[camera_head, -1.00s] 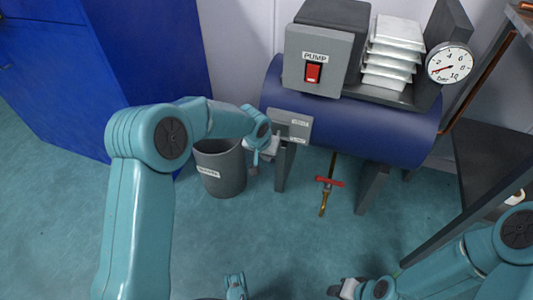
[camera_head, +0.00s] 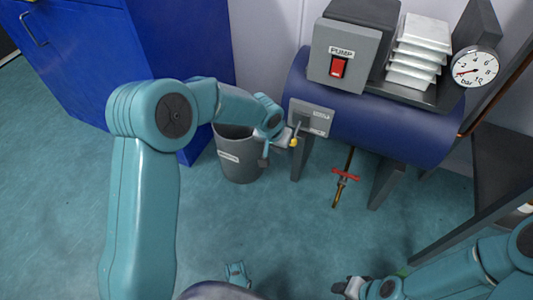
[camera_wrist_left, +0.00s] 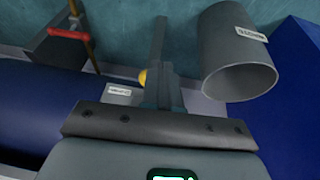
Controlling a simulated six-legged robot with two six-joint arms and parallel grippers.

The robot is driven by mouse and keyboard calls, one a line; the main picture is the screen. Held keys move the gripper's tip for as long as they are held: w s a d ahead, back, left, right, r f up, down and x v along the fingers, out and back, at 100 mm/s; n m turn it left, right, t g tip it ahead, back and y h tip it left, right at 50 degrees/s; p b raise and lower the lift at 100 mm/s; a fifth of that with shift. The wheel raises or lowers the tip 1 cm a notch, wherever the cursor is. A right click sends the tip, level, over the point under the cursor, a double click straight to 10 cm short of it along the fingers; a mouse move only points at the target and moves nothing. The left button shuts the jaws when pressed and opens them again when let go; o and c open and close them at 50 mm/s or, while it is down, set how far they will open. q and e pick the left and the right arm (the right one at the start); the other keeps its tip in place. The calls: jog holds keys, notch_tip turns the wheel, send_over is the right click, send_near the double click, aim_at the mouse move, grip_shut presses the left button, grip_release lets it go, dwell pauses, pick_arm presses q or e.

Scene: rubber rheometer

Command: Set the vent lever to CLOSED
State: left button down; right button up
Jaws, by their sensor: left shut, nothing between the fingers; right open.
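The vent lever (camera_head: 297,131) is a short, thin handle with a yellow knob (camera_head: 293,142), on a grey labelled plate (camera_head: 318,121) at the left end of the blue tank. It hangs down, tilted slightly left; the plate's labels are too small to read. My left gripper (camera_head: 285,139) is shut and empty, right beside the knob on its left. In the left wrist view the yellow knob (camera_wrist_left: 142,77) peeks out beside the shut fingers (camera_wrist_left: 160,60); whether they touch is unclear. My right gripper (camera_head: 345,287) is open, low and away from the tank.
A grey bin (camera_head: 238,165) stands under my left forearm. A red-handled valve (camera_head: 345,174) hangs below the blue tank (camera_head: 385,125). A pump box (camera_head: 343,57) with a red switch and a gauge (camera_head: 475,67) sit on top. A blue cabinet (camera_head: 80,60) stands left.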

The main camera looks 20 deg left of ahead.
pick_arm(q)
jog(key=s+r, duration=0.3)
jog(key=s, duration=0.3)
jog(key=shift+s+a+r+p, duration=0.3)
jog(key=shift+a+r+p, duration=0.05)
jog(key=shift+p, duration=0.05)
